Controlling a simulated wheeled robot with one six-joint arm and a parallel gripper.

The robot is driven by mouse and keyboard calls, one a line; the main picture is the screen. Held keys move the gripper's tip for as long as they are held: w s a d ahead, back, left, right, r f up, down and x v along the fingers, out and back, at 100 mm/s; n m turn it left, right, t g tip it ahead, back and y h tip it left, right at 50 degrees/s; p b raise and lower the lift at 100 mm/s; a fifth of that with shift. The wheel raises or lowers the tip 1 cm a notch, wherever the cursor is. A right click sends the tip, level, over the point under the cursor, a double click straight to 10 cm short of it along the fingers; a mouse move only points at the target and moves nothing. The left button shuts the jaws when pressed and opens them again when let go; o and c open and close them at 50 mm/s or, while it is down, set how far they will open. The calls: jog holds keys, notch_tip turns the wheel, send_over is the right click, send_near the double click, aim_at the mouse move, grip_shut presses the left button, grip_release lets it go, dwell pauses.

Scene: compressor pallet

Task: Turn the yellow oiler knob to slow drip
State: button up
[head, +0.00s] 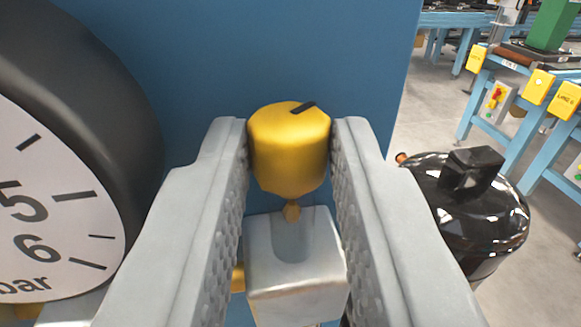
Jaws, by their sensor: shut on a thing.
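The yellow oiler knob (289,150) stands in the middle of the head view. It has a black pointer mark on its top, aimed to the upper right. My gripper (290,155) is shut on the knob, with one grey finger against its left side and one against its right. Below the knob is a small brass-coloured stem (291,211) above a grey metal block (295,270) with a rounded recess. The fingers hide the sides of the knob and part of the block.
A large black-rimmed pressure gauge (75,225) fills the left side, close to my left finger. A blue panel (220,60) stands behind the knob. A glossy black vessel (480,215) is at the right. Blue workbenches (490,110) stand farther back on a grey floor.

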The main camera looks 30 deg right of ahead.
jog(key=shift+a+m+g+h, duration=0.1)
jog(key=shift+m+g+h, duration=0.35)
jog(key=shift+h, duration=0.25)
grip_shut()
jog(key=o, duration=1)
grip_release()
jog(key=shift+t+y, duration=0.25)
jog(key=shift+y, duration=0.15)
jog(key=n+t+y, duration=0.1)
jog(key=y, duration=0.1)
jog(key=n+t+y, duration=0.1)
jog(key=n+y, duration=0.1)
jog(key=shift+s+d, duration=0.1)
jog(key=shift+d, duration=0.25)
jog(key=shift+d+n+t+y, duration=0.25)
jog(key=shift+n+y, duration=0.85)
jog(key=shift+y, duration=0.55)
jog(key=shift+d+n+t+y, duration=0.2)
jog(key=shift+n+y, duration=0.85)
jog(key=shift+y, duration=0.6)
